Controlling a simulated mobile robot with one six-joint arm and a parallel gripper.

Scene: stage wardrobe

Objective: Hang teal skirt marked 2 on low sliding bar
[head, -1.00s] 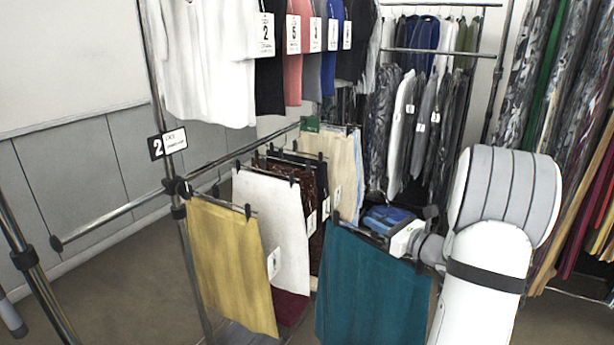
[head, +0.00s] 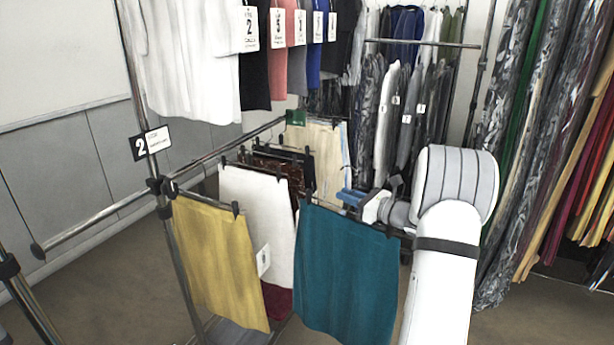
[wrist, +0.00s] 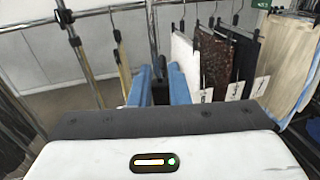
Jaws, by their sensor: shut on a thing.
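The teal skirt (head: 346,275) hangs from a clip hanger in front of the rack in the head view, right of the yellow skirt (head: 218,262). My gripper (head: 352,198), with blue fingers, is shut behind the skirt's top edge, and its hold on the hanger is mostly hidden. In the wrist view the blue fingers (wrist: 160,86) point toward the rack. The low bar (head: 228,152) carries the yellow skirt, a white skirt (head: 262,212), dark patterned skirts and a cream skirt (head: 322,160). The teal skirt is apart from this bar. No mark on it is readable.
A rack post with a tag marked 2 (head: 150,144) stands at the left. Shirts with number tags (head: 250,30) hang above the low bar. Another garment rack (head: 420,43) stands behind, and fabric lengths (head: 530,150) hang at the right. Bare floor shows at the lower right.

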